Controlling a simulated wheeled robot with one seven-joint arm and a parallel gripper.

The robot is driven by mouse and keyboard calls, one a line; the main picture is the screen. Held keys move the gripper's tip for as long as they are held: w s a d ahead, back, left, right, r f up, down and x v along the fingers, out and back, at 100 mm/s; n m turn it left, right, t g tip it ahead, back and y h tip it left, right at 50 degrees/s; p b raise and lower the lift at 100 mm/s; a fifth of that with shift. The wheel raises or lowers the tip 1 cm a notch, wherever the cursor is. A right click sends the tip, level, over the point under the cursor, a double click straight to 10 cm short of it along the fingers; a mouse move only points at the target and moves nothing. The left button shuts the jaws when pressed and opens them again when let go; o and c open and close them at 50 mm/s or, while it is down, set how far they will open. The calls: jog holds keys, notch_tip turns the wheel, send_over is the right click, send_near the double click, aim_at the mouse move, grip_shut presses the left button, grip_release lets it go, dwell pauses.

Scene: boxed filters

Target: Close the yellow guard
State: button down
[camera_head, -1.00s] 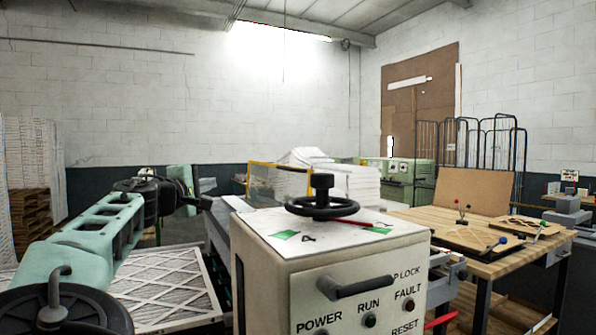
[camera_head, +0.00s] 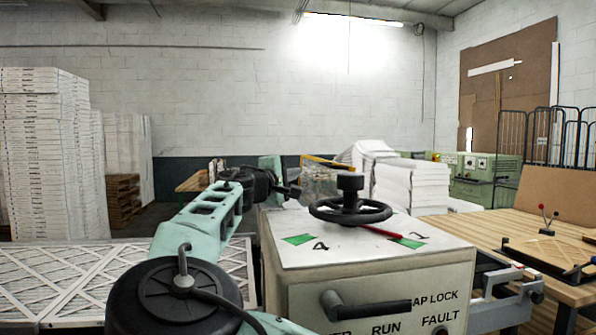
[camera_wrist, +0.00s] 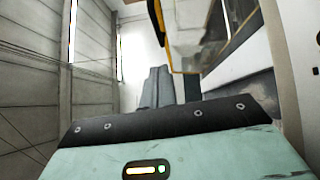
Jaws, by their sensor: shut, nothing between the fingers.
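The yellow guard (camera_head: 328,161) is a yellow-edged, see-through panel behind the control box in the head view. Its lower part is hidden by the handwheel and box. In the wrist view, the guard (camera_wrist: 163,30) shows at the top, with its yellow edge slanting beside a clear panel. My gripper (camera_wrist: 157,70) shows as grey fingers held together, empty, left of and below the guard in the picture. They look apart from it, though depth is hard to judge.
The control box (camera_head: 375,270) with a black handwheel (camera_head: 350,210) and front handle stands close ahead. Framed filters (camera_head: 60,275) lie at left, with white stacks (camera_head: 40,150) behind. A wooden workbench (camera_head: 470,228) stands at right. White stacked sheets (camera_head: 410,185) stand behind the box.

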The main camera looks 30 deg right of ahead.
aim_at(327, 166)
jog(key=shift+w+d+r+p, duration=0.15)
jog(key=shift+w+d+p, duration=0.25)
jog(key=shift+d+p, duration=0.85)
jog(key=shift+w+d+r+p, duration=0.1)
jog(key=shift+w+d+p, duration=0.3)
jog(key=shift+d, duration=1.65)
jog(key=shift+w+d+r+p, duration=0.15)
jog(key=shift+w+d+p, duration=0.25)
jog(key=shift+d+p, duration=0.85)
jog(key=shift+d+b, duration=0.4)
jog(key=shift+d, duration=0.05)
